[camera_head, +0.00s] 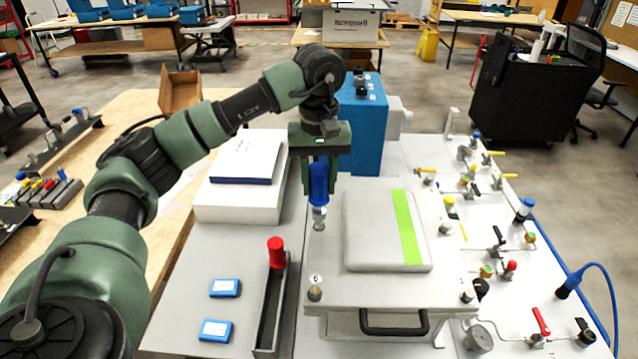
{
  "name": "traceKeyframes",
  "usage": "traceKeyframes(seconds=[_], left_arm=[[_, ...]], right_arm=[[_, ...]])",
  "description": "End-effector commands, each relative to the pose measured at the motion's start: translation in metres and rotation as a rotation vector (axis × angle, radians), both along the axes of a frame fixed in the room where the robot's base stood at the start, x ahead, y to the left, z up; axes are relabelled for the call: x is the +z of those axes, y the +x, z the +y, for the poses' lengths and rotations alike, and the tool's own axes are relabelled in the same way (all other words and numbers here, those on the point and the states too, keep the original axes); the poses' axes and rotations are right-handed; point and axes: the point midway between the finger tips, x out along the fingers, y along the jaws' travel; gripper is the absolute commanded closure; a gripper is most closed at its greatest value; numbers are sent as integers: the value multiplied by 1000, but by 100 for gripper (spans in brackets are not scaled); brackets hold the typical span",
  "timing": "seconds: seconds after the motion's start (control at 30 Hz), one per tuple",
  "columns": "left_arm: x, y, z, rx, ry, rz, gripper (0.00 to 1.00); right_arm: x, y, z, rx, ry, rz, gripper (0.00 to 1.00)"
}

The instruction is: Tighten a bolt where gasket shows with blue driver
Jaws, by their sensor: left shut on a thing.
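My left gripper (319,180) points down and is shut on the blue driver (319,186), which hangs upright. The driver's silver lower end (319,218) is at the back left corner of the grey cover plate (330,268). Whether it touches a bolt there is too small to tell. A bolt (315,293) stands at the front left corner, beside a small round mark. Another bolt (467,296) is at the front right corner. I cannot make out a gasket edge. My right gripper is not in view.
A red-handled driver (276,254) stands in a narrow grey holder (265,322) left of the cover. Two blue boxes (224,288) lie nearby. A white box with a book (244,160) and a blue unit (362,125) stand behind. Valves (497,241) crowd the right side.

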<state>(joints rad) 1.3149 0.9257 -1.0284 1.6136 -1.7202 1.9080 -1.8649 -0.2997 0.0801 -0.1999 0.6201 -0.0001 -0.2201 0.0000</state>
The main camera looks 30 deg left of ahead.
Motion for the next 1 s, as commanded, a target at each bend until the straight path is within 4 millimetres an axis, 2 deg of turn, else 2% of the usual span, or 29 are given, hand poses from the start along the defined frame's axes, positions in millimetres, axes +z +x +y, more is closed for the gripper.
traceKeyframes(seconds=[0.6, 1.0], left_arm=[[33, 0, 0, 0, -1, 1, 100], [33, 0, 0, -1, -1, 1, 100]], right_arm=[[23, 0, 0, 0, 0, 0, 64], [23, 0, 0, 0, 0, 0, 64]])
